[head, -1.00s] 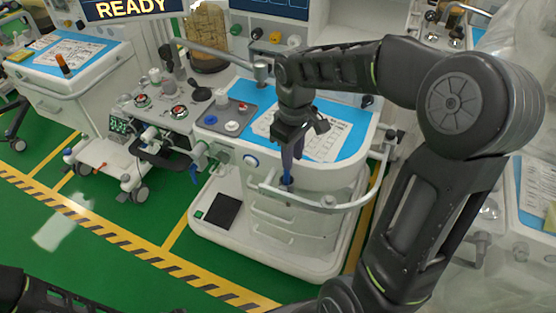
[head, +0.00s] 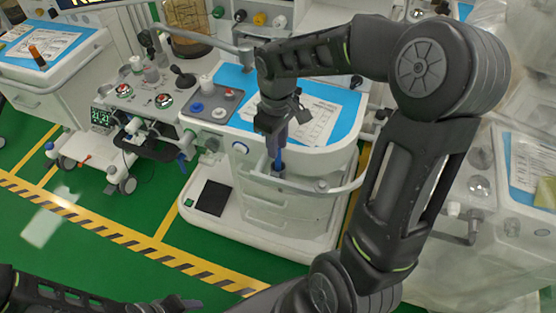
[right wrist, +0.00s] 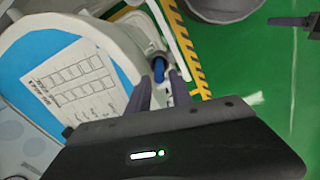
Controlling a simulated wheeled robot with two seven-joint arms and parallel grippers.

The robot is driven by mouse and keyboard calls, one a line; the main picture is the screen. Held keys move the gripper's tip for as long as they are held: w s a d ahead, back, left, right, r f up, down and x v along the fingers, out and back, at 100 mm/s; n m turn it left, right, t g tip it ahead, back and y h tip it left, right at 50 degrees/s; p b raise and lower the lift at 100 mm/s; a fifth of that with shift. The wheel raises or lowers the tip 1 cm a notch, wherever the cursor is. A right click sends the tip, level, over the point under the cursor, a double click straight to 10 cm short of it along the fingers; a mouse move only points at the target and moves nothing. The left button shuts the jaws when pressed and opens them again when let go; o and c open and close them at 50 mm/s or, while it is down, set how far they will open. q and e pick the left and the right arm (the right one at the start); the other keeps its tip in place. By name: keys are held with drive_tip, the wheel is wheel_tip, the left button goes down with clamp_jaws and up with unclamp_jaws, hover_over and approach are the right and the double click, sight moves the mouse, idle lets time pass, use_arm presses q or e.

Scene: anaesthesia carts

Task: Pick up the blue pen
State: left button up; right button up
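The blue pen (head: 279,160) is at the front edge of the middle cart, by its pale front rail, and appears upright. My right gripper (head: 274,150) points down just above it, its fingers partly hiding it. In the right wrist view the blue pen (right wrist: 158,68) shows between and just beyond the tips of the two spread fingers, with no clear grip on it. My left gripper (head: 180,303) is low at the bottom edge of the head view, far from the pen; its fingers are too unclear to judge.
The middle cart's blue top carries a printed sheet (head: 308,122) and a grey tray (head: 212,104) with small knobs or caps. The curved front rail (head: 325,187) runs close to the pen. Another cart (head: 45,75) stands at the left.

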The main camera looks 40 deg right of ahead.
sight(278, 163)
drive_tip(key=shift+f, duration=0.1)
wheel_tip(278, 163, down, 5)
drive_tip(key=shift+s+d+p, duration=0.1)
drive_tip(key=shift+p, duration=0.35)
drive_tip(key=shift+c, duration=0.6)
clamp_jaws()
